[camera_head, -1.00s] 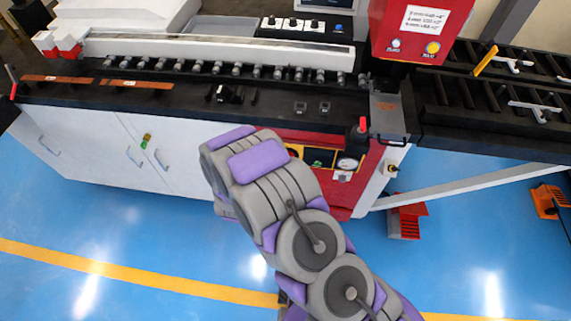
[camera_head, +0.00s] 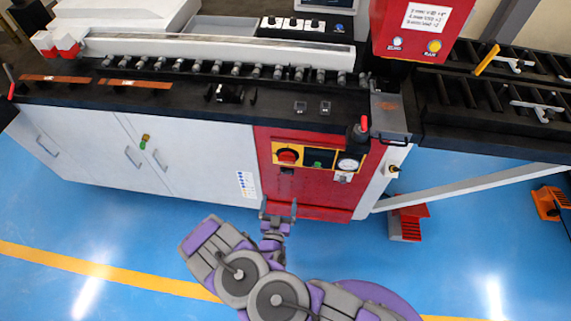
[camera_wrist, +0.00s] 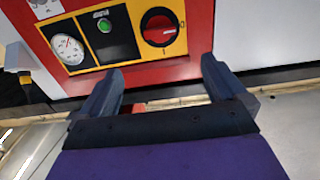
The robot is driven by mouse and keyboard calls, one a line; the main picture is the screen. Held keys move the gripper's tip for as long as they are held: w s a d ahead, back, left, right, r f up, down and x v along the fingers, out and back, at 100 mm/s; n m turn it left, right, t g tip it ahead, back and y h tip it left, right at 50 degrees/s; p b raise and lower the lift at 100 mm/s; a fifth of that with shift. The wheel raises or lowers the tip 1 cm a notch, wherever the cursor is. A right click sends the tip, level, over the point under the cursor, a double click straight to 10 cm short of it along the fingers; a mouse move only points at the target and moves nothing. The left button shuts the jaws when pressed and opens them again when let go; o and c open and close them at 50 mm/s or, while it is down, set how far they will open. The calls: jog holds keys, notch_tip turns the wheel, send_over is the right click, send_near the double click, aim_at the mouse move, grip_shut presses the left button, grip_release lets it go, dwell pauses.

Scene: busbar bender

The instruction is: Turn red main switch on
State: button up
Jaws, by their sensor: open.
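The red main switch (camera_head: 288,156) is a round red knob on a yellow plate, on the red front panel of the machine. In the wrist view the red main switch (camera_wrist: 159,29) shows at the top, right of a green button, with a small white mark on its right side. My gripper (camera_head: 279,206) is below the switch in the head view, apart from it. In the wrist view my gripper (camera_wrist: 162,75) has its two fingers spread with nothing between them, and the knob lies beyond the fingertips.
A green button (camera_head: 319,158) and a round gauge (camera_head: 347,164) sit right of the switch on the same panel. A red-handled lever (camera_head: 362,128) stands at the table edge above. White cabinet doors (camera_head: 190,150) are to the left.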

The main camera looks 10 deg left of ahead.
aim_at(286, 163)
jog(key=w+b, duration=0.2)
jog(key=w, duration=1.5)
jog(key=c, duration=1.1)
